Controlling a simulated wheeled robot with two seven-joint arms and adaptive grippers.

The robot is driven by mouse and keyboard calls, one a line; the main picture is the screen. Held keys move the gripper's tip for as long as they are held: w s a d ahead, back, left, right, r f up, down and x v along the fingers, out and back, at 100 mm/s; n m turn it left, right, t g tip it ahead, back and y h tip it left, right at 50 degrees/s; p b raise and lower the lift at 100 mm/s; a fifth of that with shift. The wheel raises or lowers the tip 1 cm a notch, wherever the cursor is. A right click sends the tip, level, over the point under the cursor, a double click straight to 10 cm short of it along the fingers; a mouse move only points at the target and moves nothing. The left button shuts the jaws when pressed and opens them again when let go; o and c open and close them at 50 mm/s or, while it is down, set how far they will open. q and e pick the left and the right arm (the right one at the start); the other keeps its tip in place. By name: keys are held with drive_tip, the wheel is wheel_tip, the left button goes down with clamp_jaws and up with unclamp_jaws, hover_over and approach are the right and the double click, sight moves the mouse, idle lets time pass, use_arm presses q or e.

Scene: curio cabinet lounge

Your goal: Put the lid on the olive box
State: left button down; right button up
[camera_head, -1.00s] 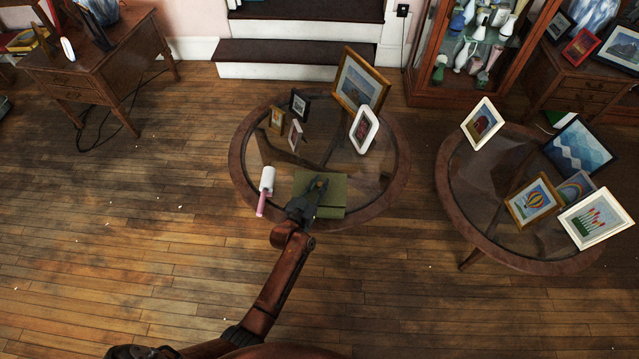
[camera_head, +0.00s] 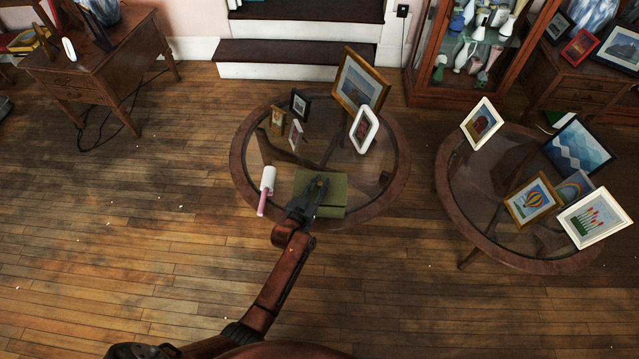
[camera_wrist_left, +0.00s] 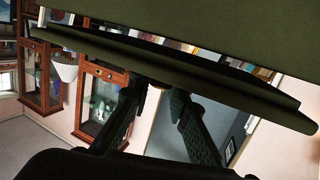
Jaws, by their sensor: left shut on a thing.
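The olive box (camera_head: 330,213) stands at the front of the round glass-topped table in the head view. The olive lid (camera_head: 338,188) shows as a flat panel over it, and the two are hard to tell apart there. My left gripper (camera_head: 318,188) reaches over the panel from the front and is shut on the lid. In the left wrist view, the dark fingers (camera_wrist_left: 160,95) run up to a thin olive strip. A larger olive surface (camera_wrist_left: 230,35) fills the top, with a narrow gap between them. The fingertips are hidden behind the strip. My right gripper is not in view.
A white and pink roller-shaped thing (camera_head: 266,189) lies just left of the box on the table (camera_head: 397,180). Several picture frames, such as a white one (camera_head: 364,129), stand toward the back. Another round table (camera_head: 450,200) with frames stands at the right.

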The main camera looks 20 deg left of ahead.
use_arm(q)
drive_tip(key=shift+f, duration=0.3)
drive_tip(key=shift+f+b, duration=0.5)
drive_tip(key=shift+f, duration=0.1)
drive_tip(key=shift+r, duration=0.1)
drive_tip(key=c, duration=1.7)
unclamp_jaws()
drive_tip(key=shift+c, duration=0.2)
drive_tip(key=s+a+r, duration=0.1)
drive_tip(key=s, duration=1)
drive_tip(key=shift+s+r, duration=0.4)
drive_tip(key=shift+a, duration=0.1)
